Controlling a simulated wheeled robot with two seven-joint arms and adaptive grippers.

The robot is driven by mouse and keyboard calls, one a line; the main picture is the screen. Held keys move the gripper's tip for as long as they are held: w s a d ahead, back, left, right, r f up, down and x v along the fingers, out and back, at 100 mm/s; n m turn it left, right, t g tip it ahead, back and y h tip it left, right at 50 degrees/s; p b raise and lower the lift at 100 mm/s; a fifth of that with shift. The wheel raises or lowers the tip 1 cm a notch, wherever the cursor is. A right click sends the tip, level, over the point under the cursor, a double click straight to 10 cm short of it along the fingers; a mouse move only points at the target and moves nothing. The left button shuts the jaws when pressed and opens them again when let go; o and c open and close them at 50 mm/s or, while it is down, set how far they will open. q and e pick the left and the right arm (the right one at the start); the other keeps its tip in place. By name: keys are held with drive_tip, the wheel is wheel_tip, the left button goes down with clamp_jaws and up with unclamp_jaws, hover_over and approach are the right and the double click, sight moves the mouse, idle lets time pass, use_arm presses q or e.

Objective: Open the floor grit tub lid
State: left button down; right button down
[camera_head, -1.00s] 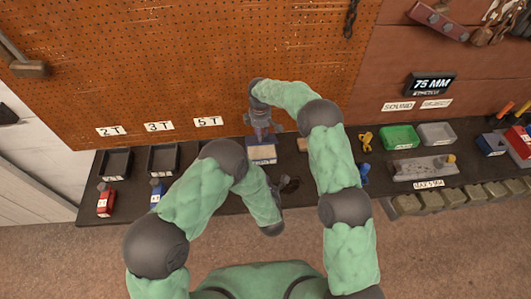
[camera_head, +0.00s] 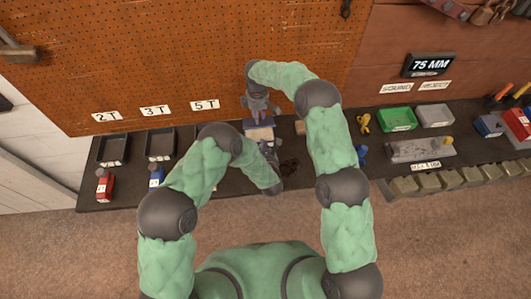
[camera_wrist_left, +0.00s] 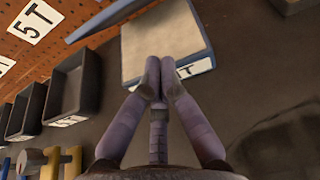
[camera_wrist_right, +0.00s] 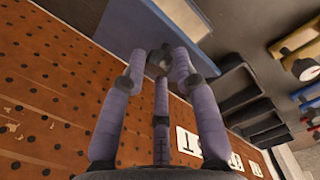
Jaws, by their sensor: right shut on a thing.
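The grit tub (camera_head: 262,135) stands on the bench in mid-view. In the left wrist view its pale top (camera_wrist_left: 165,45) and a white label partly hidden by my fingers show. The blue lid (camera_wrist_right: 150,25) is tilted up at the tub's back; its edge shows in the left wrist view (camera_wrist_left: 110,18). My right gripper (camera_wrist_right: 160,62) is shut on the lid's dark knob, seen in the right wrist view, above the tub's back. My left gripper (camera_wrist_left: 157,75) is shut, its fingertips together at the tub's front edge; I cannot tell whether they touch it.
Black trays (camera_head: 112,150) and red and blue items stand left of the tub. A dark patch (camera_head: 288,168), a small wooden block (camera_head: 300,128), yellow and blue items and a green bin (camera_head: 397,119) lie right. The pegboard (camera_head: 170,60) rises close behind.

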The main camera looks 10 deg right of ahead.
use_arm(q)
drive_tip(key=shift+w+r, duration=0.55)
drive_tip(key=shift+r, duration=0.25)
drive_tip(key=shift+w+r, duration=0.55)
drive_tip(key=shift+r, duration=0.25)
use_arm(e)
drive_tip(key=shift+w+d+f, duration=0.2)
drive_tip(key=shift+w+f, duration=0.1)
drive_tip(key=shift+w, duration=0.05)
use_arm(q)
drive_tip(key=shift+w+r+g, duration=0.3)
drive_tip(key=shift+w+r, duration=0.1)
drive_tip(key=shift+r, duration=0.3)
use_arm(e)
drive_tip(key=c, duration=1.1)
unclamp_jaws()
drive_tip(key=shift+c, duration=0.2)
drive_tip(key=shift+o, duration=0.6)
drive_tip(key=shift+w+f, duration=0.1)
drive_tip(key=shift+w, duration=0.05)
use_arm(q)
drive_tip(key=shift+w, duration=0.25)
use_arm(e)
drive_tip(key=shift+a, duration=0.15)
